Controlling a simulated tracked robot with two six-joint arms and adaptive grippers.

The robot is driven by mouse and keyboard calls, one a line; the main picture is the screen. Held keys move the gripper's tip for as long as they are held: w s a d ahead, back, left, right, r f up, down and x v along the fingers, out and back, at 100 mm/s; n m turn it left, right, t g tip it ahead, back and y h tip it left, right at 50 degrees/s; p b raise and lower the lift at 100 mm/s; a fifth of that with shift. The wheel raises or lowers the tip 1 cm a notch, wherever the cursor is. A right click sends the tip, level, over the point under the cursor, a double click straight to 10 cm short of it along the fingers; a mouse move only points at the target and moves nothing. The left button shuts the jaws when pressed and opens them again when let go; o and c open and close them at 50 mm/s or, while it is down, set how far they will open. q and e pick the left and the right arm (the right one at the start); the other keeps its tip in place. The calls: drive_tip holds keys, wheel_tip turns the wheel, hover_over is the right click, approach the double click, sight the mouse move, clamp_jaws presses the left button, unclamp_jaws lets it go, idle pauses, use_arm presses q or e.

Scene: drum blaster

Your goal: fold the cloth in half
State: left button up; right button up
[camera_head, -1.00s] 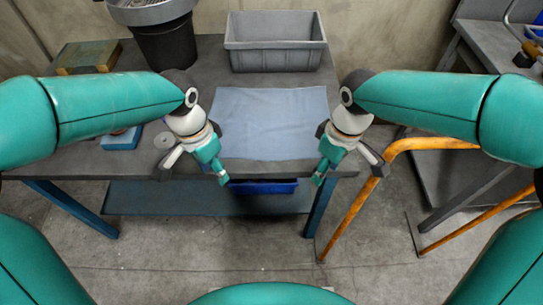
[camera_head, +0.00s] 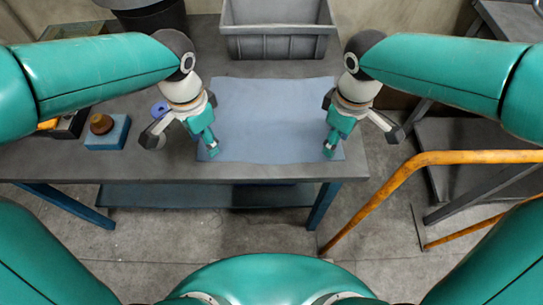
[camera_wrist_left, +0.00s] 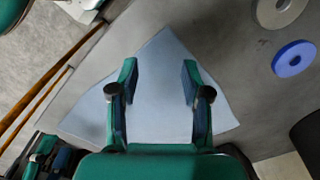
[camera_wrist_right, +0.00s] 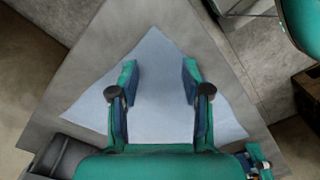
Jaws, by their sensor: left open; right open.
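The light blue cloth (camera_head: 268,115) lies flat and spread out on the grey table, a rough rectangle in the head view. My left gripper (camera_head: 212,152) is above its near left corner, and my right gripper (camera_head: 330,150) is above its near right corner. In the left wrist view, the open fingers (camera_wrist_left: 158,80) are apart with the cloth (camera_wrist_left: 160,65) beneath and between them. In the right wrist view, the open fingers (camera_wrist_right: 158,80) likewise straddle the view of the cloth (camera_wrist_right: 158,60). Nothing is held. Parts of the near corners are hidden by the grippers.
A grey bin (camera_head: 278,40) stands behind the cloth. A blue block with a brown knob (camera_head: 108,130) sits at the table's left. A blue ring (camera_wrist_left: 294,58) and a grey ring (camera_wrist_left: 278,10) lie beside the cloth. An orange rail (camera_head: 400,175) runs right of the table.

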sight(208, 157)
use_arm(q)
drive_tip(key=shift+f, duration=1.65)
use_arm(e)
drive_tip(key=shift+f, duration=1.65)
use_arm(q)
drive_tip(key=shift+f, duration=0.25)
use_arm(e)
drive_tip(key=shift+f, duration=0.25)
use_arm(q)
drive_tip(key=shift+r, duration=0.1)
use_arm(e)
drive_tip(key=shift+r, duration=0.1)
use_arm(q)
drive_tip(key=shift+s, duration=0.1)
drive_tip(key=shift+c, duration=0.3)
use_arm(e)
drive_tip(key=shift+c, duration=0.3)
use_arm(q)
drive_tip(key=c, duration=0.8)
use_arm(e)
drive_tip(key=shift+s, duration=0.15)
drive_tip(key=c, duration=0.8)
use_arm(q)
drive_tip(key=shift+f, duration=0.2)
clamp_jaws()
use_arm(e)
clamp_jaws()
